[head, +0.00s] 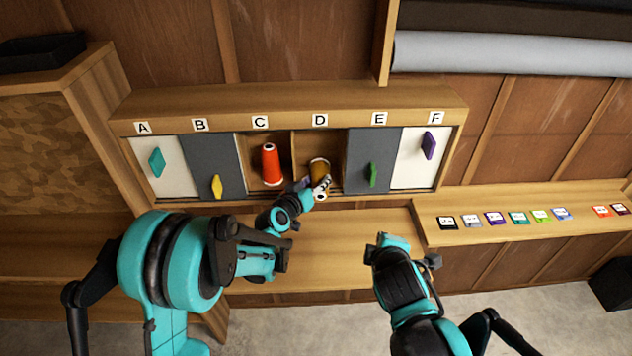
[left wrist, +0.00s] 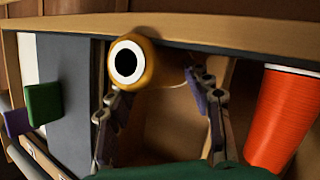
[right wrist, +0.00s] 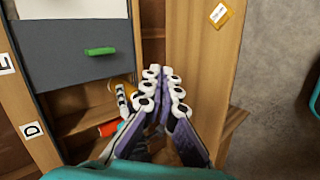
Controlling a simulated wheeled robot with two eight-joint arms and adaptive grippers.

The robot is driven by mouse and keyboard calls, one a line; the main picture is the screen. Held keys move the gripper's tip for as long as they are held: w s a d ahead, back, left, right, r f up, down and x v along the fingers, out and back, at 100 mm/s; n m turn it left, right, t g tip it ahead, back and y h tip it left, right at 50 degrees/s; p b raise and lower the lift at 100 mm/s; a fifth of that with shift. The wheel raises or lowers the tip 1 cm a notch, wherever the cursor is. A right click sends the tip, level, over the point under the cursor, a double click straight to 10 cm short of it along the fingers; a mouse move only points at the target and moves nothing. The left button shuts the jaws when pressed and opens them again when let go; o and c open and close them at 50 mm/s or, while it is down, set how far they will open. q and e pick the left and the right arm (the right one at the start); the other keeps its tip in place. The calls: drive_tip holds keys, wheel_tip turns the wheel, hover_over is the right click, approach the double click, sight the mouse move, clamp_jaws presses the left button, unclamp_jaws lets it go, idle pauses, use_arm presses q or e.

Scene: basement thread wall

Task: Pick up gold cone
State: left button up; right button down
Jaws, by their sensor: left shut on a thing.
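The gold cone (head: 317,168) is in open compartment D of the wall cabinet, tilted, with my left gripper (head: 320,187) at its lower end. In the left wrist view the gold cone (left wrist: 151,62) shows its round end, with a white ring and a dark hole, toward the camera. The fingers of my left gripper (left wrist: 158,92) stand on either side of it and are shut on it.
An orange-red cone (head: 270,165) stands upright in compartment C, beside the gold one. Panels with coloured handles close A, B, E and F. A wooden shelf (head: 480,235) with several small coloured cards lies at the right.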

use_arm(q)
drive_tip(key=shift+a+f, duration=0.1)
use_arm(e)
drive_tip(key=s+f+m+g+y, duration=0.2)
drive_tip(key=s+m, duration=0.6)
drive_tip(key=m, duration=0.6)
drive_tip(key=shift+s+f+g, duration=0.35)
drive_tip(key=shift+f+g, duration=0.05)
drive_tip(key=shift+g, duration=0.1)
use_arm(q)
drive_tip(key=shift+r, duration=0.2)
drive_tip(key=shift+c, duration=0.6)
drive_tip(key=s, duration=1.3)
drive_tip(key=s+r, duration=0.1)
drive_tip(key=s, duration=0.6)
drive_tip(key=shift+b, duration=0.3)
clamp_jaws()
use_arm(e)
drive_tip(key=shift+w+f, duration=0.15)
drive_tip(key=shift+f, duration=0.2)
